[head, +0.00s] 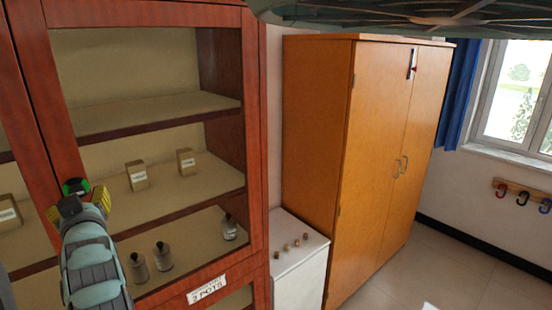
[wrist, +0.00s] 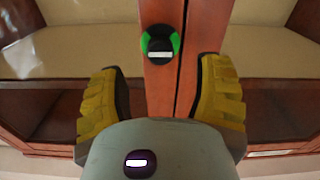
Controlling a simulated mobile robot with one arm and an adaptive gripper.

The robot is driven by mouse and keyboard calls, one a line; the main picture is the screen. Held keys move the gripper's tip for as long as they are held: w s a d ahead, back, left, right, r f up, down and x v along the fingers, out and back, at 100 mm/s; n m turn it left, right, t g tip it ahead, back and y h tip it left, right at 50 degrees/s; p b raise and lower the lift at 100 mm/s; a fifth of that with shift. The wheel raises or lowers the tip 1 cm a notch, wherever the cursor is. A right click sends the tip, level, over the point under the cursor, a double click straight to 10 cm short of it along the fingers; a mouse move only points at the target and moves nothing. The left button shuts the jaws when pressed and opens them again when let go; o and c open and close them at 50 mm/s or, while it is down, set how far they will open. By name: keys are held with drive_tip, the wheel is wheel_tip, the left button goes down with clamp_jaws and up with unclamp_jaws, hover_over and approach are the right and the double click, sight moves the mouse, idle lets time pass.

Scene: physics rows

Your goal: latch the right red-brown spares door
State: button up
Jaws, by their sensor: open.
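The red-brown cabinet's right door (head: 252,130) has a wood frame around a clear pane and looks closed or nearly so. A round black knob with green arcs (head: 75,186) is on the wood by the meeting edges of the doors. In the wrist view the knob (wrist: 160,44) shows a level white bar, with green at its left and right. A dark vertical seam runs just right of it there. My gripper (head: 79,205) is open in front of the knob. In the wrist view its yellow fingers (wrist: 160,98) stand apart on both sides of the stiles, below the knob, holding nothing.
Behind the pane, shelves hold small boxes (head: 137,175) and bottles (head: 164,257). A label (head: 207,289) reads "3 POTS". A low white cabinet (head: 297,262) with small knobs on top and an orange wardrobe (head: 320,140) stand to the right.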

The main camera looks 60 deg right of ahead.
sight(77, 192)
drive_tip(key=shift+p+x, duration=1.7)
drive_tip(key=shift+x, duration=1.35)
drive_tip(key=shift+f, duration=0.1)
clamp_jaws()
